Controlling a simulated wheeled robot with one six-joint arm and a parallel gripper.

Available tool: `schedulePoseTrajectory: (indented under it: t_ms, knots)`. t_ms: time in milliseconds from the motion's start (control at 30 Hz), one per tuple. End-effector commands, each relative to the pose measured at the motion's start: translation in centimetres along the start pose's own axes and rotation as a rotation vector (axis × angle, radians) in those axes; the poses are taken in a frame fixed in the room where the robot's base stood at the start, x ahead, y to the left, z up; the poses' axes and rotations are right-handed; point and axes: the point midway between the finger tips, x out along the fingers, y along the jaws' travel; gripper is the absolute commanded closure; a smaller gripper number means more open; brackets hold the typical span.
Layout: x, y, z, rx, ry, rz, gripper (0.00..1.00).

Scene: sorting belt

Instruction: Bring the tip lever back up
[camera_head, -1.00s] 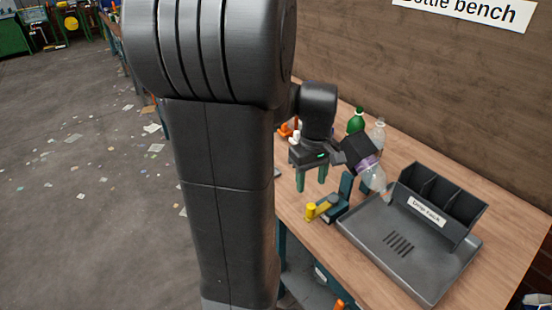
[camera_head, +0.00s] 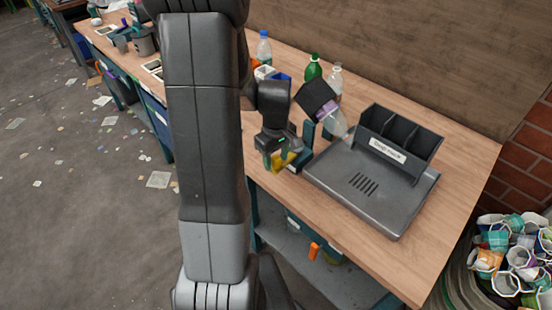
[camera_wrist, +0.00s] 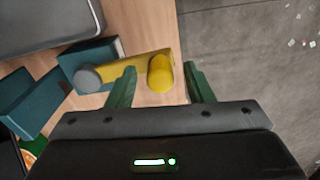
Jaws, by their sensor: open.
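The tip lever (camera_wrist: 138,70) is a yellow arm on a grey pivot at a teal stand (camera_wrist: 85,62), with a rounded yellow knob (camera_wrist: 160,74) at its free end. In the head view the yellow lever (camera_head: 285,161) shows partly behind my gripper (camera_head: 280,160). In the wrist view my gripper (camera_wrist: 158,88) is open, with its green fingers apart on either side of the knob. I cannot tell whether a finger touches it. A dark holder (camera_head: 315,97) on the stand is tilted, with a clear bottle (camera_head: 334,119) in it leaning down toward the tray.
A grey drip tray (camera_head: 330,178) with a labelled rack (camera_head: 400,145) stands to the right. Green (camera_head: 313,68) and clear (camera_head: 335,80) bottles stand behind the holder. The bench front edge is close to the lever.

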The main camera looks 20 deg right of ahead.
Motion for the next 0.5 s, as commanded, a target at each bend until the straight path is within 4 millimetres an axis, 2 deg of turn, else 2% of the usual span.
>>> schedulePoseTrajectory:
  t_ms: [133,433,500]
  knots:
    - [0.81,-0.02,0.03,0.000,-0.001,-0.001,0.53]
    - [0.94,0.00,0.00,0.000,0.000,0.000,0.53]
    - [0.93,0.00,0.00,0.000,0.000,0.000,0.67]
